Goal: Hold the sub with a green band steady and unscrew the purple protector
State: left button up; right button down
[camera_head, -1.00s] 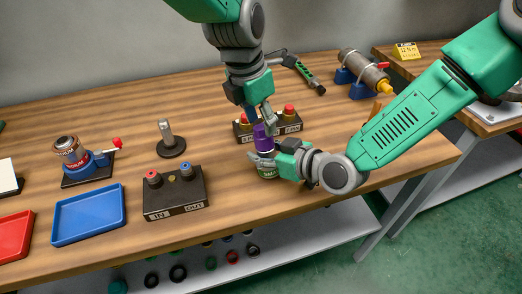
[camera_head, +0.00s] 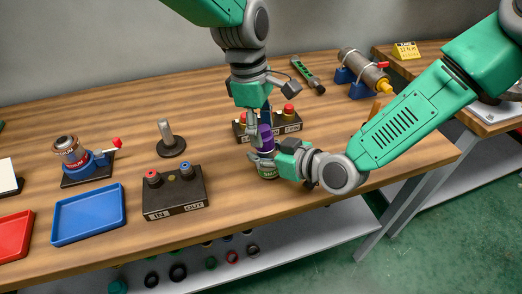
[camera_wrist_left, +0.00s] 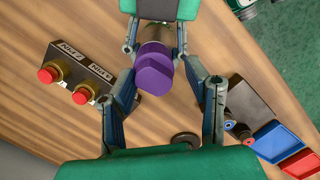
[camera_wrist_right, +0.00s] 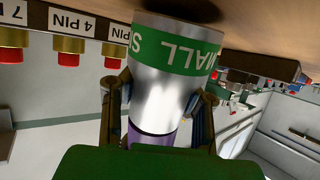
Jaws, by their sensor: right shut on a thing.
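The silver sub with a green band (camera_wrist_right: 178,55) shows large in the right wrist view, the band's lettering upside down. My right gripper (camera_head: 268,160) is shut around the sub, a finger on each side. The purple protector (camera_wrist_left: 155,74) is on the sub's end; it also shows in the head view (camera_head: 265,138), pointing up. The sub looks upright, its lower end at the table. My left gripper (camera_wrist_left: 170,82) is over the protector from above, fingers apart on either side, with gaps visible. The left fingers partly cover the protector in the head view.
A dark block with red-capped connectors (camera_head: 290,122) stands close behind the sub. An IN/OUT block (camera_head: 174,194), a grey post (camera_head: 170,140), a vise (camera_head: 85,160) and a blue tray (camera_head: 88,219) are to the left. The table's front edge is close.

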pick_arm(q)
jog(key=m, duration=0.4)
jog(key=shift+a+g, duration=0.2)
jog(key=shift+g, duration=0.1)
jog(key=m, duration=0.3)
jog(key=shift+a+y, duration=0.2)
jog(key=shift+y, duration=0.2)
jog(key=m, duration=0.4)
jog(key=shift+w+a+g+y, duration=0.1)
jog(key=shift+a+g+y, duration=0.1)
jog(key=shift+g+y, duration=0.1)
jog(key=m, duration=0.4)
jog(key=shift+w+a+y, duration=0.2)
jog(key=shift+y, duration=0.1)
jog(key=shift+f, duration=0.1)
jog(key=shift+s+d, duration=0.35)
jog(key=shift+d, duration=0.2)
